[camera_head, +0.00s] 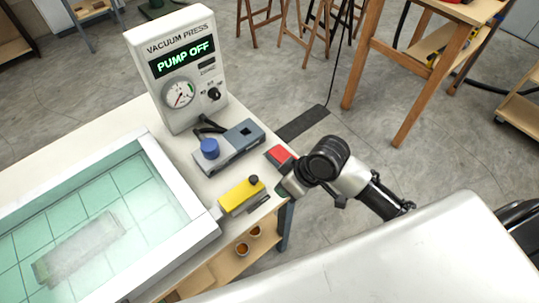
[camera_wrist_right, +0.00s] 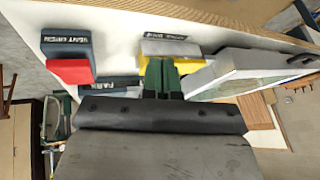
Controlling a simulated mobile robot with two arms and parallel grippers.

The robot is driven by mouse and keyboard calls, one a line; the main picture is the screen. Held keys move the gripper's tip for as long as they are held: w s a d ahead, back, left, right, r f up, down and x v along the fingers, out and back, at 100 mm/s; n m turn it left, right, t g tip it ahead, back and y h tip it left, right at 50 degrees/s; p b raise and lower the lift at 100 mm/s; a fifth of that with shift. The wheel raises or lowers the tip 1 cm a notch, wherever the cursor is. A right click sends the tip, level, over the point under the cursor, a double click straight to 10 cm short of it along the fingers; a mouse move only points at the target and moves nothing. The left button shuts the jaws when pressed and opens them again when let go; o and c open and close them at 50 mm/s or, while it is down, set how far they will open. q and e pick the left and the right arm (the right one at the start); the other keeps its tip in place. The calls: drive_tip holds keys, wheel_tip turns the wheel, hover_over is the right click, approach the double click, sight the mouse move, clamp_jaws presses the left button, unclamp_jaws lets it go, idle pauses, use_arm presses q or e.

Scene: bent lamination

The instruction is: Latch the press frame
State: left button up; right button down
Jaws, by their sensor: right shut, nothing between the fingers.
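The press frame (camera_head: 180,190) is a white frame around a clear greenish sheet, lying on the bench at the left of the head view. Its pale corner also shows in the right wrist view (camera_wrist_right: 232,68). A yellow latch block (camera_head: 238,198) with a black knob (camera_head: 254,180) sits beside the frame's right side. In the right wrist view the yellow block (camera_wrist_right: 186,66) is partly hidden behind my fingers. My right gripper (camera_head: 288,188) is shut and empty, close to the yellow block; I cannot tell whether it touches. My left gripper is not in view.
The vacuum press box (camera_head: 185,65) reads "PUMP OFF". A grey unit with a blue knob (camera_head: 209,148) and a red block (camera_head: 280,155) stand near the bench edge. The wrist view shows a "VENT OPEN" label (camera_wrist_right: 66,37) and a "PARK" label (camera_wrist_right: 118,81). A pale rectangular piece (camera_head: 80,248) lies under the sheet.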

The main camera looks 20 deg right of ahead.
drive_tip(key=w+d+r+g+y, duration=0.1)
drive_tip(key=w+d+r, duration=0.5)
drive_tip(key=w+r, duration=0.2)
drive_tip(key=shift+w+d+r, duration=0.2)
drive_tip(key=shift+w, duration=0.05)
drive_tip(key=p+x, duration=0.1)
drive_tip(key=x, duration=0.4)
drive_tip(key=p+x, duration=0.1)
drive_tip(key=x, duration=0.4)
drive_tip(key=shift+s+a+r, duration=0.1)
drive_tip(key=shift+s+a, duration=0.05)
drive_tip(key=shift+a, duration=0.15)
drive_tip(key=a, duration=0.1)
drive_tip(key=s+p, duration=0.1)
drive_tip(key=a+p, duration=0.1)
drive_tip(key=shift+s+a+f, duration=0.25)
drive_tip(key=shift+s+a, duration=0.05)
drive_tip(key=shift+a, duration=0.05)
drive_tip(key=shift+s+a+f, duration=0.15)
drive_tip(key=shift+a, duration=0.1)
drive_tip(key=shift+a, duration=0.1)
